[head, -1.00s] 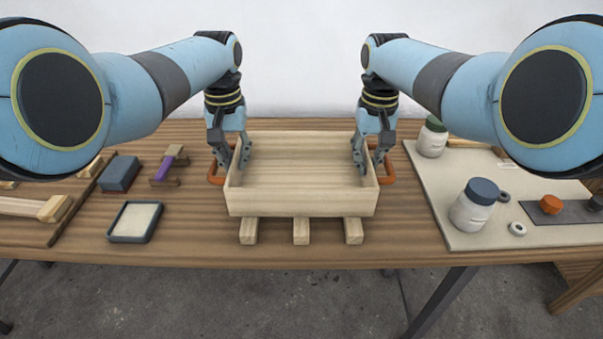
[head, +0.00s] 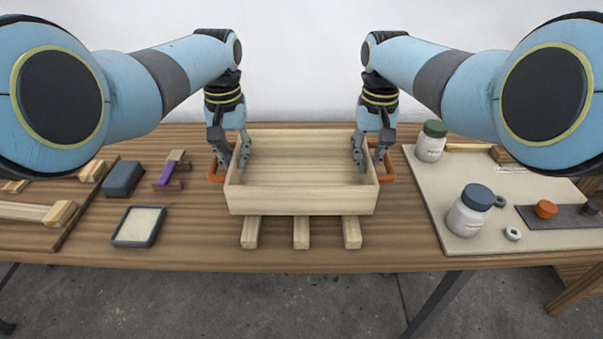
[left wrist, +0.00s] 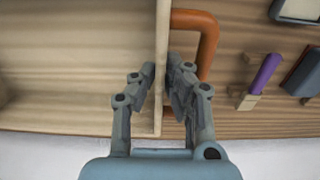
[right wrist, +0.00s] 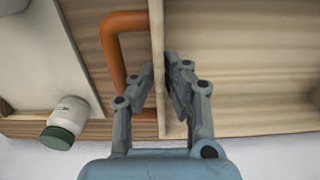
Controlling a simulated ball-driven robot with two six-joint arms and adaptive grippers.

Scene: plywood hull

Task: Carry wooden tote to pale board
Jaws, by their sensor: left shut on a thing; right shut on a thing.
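The wooden tote (head: 300,201) is a pale open box in the middle of the head view, level and empty. It has an orange handle at each end. My left gripper (head: 238,160) is shut on its left end wall, with one finger inside and one outside; the left wrist view shows this too (left wrist: 163,95). My right gripper (head: 366,158) is shut on the right end wall likewise, also seen in the right wrist view (right wrist: 160,95). The tote is above three wooden battens (head: 301,234); any gap is hidden. The pale board (head: 425,195) lies on the table at right.
On the pale board stand a blue-lidded jar (head: 468,214), a green-lidded jar (head: 431,145) and small parts near a dark strip (head: 570,216). Left of the tote are a shallow tray (head: 139,227), a dark block (head: 123,178) and a purple-topped piece (head: 166,173).

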